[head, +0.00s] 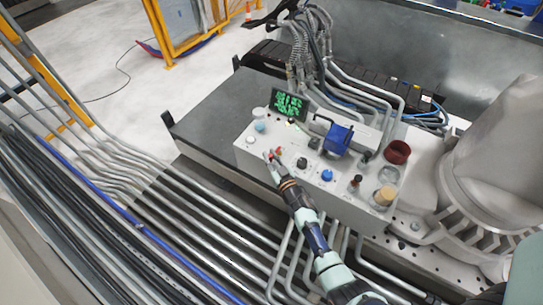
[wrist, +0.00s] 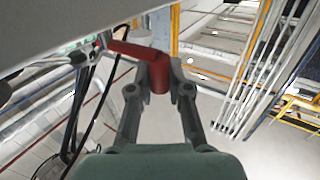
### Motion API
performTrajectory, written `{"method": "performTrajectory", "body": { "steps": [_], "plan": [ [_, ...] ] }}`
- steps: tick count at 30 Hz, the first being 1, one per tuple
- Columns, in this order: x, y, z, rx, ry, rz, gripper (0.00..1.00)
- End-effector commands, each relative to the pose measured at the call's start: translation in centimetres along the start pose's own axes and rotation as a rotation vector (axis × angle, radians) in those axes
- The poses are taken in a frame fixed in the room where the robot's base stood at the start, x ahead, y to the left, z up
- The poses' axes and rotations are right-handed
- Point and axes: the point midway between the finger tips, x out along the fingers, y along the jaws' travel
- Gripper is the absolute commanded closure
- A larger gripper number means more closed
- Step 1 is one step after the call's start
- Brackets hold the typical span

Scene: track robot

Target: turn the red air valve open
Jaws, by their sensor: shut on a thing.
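The red air valve handle (wrist: 131,49) shows large in the wrist view, a red lever ending in a rounded red knob. My gripper (wrist: 160,74) is shut on the knob end, with one grey finger on each side of it. The lever runs left from the fingers to a metal fitting beside the pale panel edge. In the head view, my gripper (head: 271,159) is at the front left of the white control box (head: 247,146). The red handle is small there and mostly hidden by the fingers.
The box top carries a green-lit display (head: 289,104), a blue block (head: 338,138), a blue knob (head: 327,175) and a dark red cup (head: 397,152). Grey pipes (head: 215,215) run along the front left. A large grey machine (head: 495,150) stands at right.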

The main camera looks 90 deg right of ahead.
Motion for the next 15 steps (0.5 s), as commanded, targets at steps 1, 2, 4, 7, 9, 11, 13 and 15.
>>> {"method": "performTrajectory", "body": {
  "steps": [1, 2, 4, 7, 9, 11, 13, 15],
  "plan": [
    [-0.02, 0.09, 0.08, 0.001, -0.002, 0.002, 1.00],
    [-0.02, 0.09, 0.07, 0.001, -0.002, 0.002, 1.00],
    [-0.01, 0.09, 0.07, 0.001, -0.002, 0.002, 0.81],
    [-0.01, 0.07, 0.06, 0.001, -0.002, 0.002, 0.64],
    [-0.01, 0.05, 0.04, 0.000, -0.002, 0.002, 0.55],
    [-0.01, 0.04, 0.03, 0.000, -0.001, 0.001, 0.55],
    [0.00, 0.03, 0.02, 0.000, -0.001, 0.001, 0.55],
    [0.00, 0.02, 0.01, 0.000, -0.001, 0.001, 0.55]
  ]
}}
